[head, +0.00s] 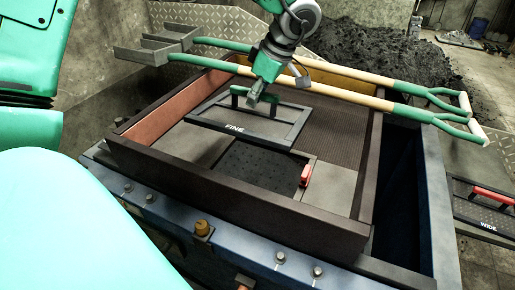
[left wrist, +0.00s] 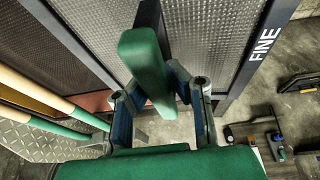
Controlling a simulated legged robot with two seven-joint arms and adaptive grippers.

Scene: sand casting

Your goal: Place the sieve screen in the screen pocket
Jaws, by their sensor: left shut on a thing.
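The sieve screen (head: 262,137) is a dark rectangular frame marked FINE with a green handle. My left gripper (head: 259,93) is shut on that handle, and the screen hangs above the wooden-walled box. In the left wrist view the green handle (left wrist: 146,65) lies between the fingers (left wrist: 160,100), and the FINE frame (left wrist: 250,62) runs down the right. A dark rectangular recess (head: 262,168), apparently the screen pocket, shows below and in front of the screen, with a red piece (head: 306,175) at its right edge. The screen hides part of it. My right gripper is not in view.
The box has raised dark walls (head: 235,205). Two long shovels (head: 365,92) lie across its back. A screen marked WIDE with a red handle (head: 492,195) lies at the right. A dark sand heap (head: 385,55) is behind.

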